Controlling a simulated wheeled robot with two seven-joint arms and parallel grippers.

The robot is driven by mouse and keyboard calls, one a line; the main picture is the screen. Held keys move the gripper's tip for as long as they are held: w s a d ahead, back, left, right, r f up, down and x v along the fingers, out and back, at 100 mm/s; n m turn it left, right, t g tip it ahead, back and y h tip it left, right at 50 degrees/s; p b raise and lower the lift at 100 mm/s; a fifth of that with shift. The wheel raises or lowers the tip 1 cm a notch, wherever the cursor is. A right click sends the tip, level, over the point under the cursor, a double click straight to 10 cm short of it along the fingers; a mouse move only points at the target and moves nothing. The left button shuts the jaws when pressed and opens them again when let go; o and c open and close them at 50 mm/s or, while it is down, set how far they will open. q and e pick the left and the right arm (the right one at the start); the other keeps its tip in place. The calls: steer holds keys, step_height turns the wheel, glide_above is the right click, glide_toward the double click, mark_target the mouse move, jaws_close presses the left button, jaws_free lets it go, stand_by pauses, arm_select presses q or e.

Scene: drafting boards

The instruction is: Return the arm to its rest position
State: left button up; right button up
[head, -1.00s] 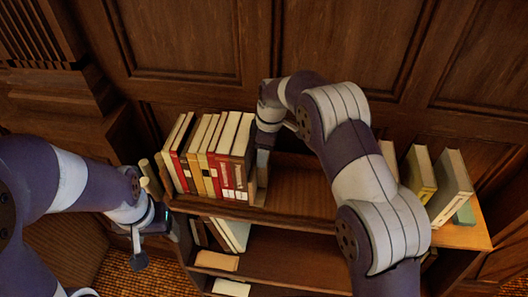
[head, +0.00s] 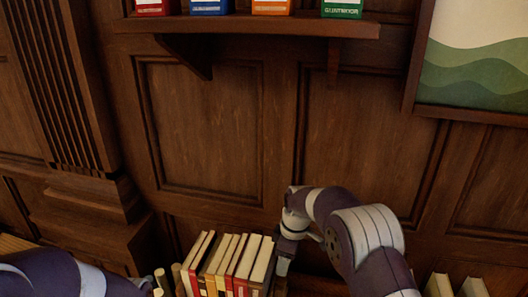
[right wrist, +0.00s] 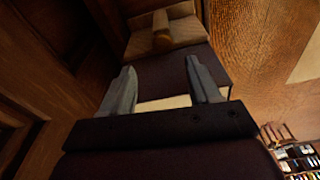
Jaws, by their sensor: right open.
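My right arm reaches in from the lower right in the head view. Its gripper (head: 283,268) points down close to the right end of a row of upright books (head: 225,264). The head view does not show whether it touches them. In the right wrist view the two fingers of this gripper (right wrist: 161,68) stand apart with nothing held between them. Part of my left arm shows at the lower left of the head view, and its gripper is outside the frame.
A wall shelf (head: 240,25) with several coloured boxes (head: 271,6) runs along the top. A framed picture (head: 475,60) hangs at upper right. Wood panelling (head: 205,130) fills the middle. More books (head: 438,286) stand at lower right.

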steer(key=s+d+f+m+b, duration=0.3)
steer(key=s+m+b, duration=0.1)
steer(key=s, duration=0.4)
steer(key=s+d+f+m+b, duration=0.3)
steer(key=s+f+m+b, duration=0.1)
steer(key=s, duration=0.5)
steer(key=s+d+f+m+h+b, duration=0.1)
steer(key=s+d+f+m+b, duration=0.2)
steer(key=s, duration=0.5)
steer(key=d+m+b, duration=0.1)
steer(key=m+b, duration=0.1)
steer(key=b, duration=0.1)
steer(key=shift+s+f+m+t+b, duration=0.15)
steer(key=shift+f+m+t+b, duration=0.15)
steer(key=shift+f+t+b, duration=0.1)
steer(key=shift+s, duration=0.1)
